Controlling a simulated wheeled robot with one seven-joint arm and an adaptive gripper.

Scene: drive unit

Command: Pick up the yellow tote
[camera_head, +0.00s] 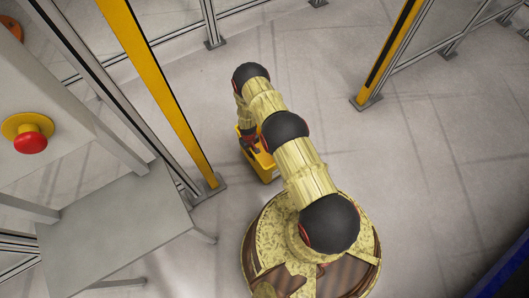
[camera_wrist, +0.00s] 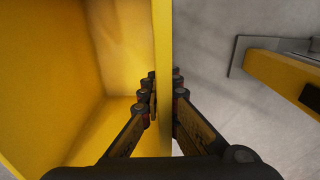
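The yellow tote (camera_wrist: 113,45) fills the left half of the wrist view, its open inside visible. Its wall runs upright in the picture between my gripper's two fingers (camera_wrist: 162,95). One finger is inside the tote and the other outside, both pressed close against the wall.
A grey table (camera_head: 115,235) stands at the left, below a panel with a red emergency button (camera_head: 30,139). A yellow post (camera_head: 160,85) rises close to the left of my arm; another yellow post (camera_head: 390,50) stands at the upper right. The floor at right is clear.

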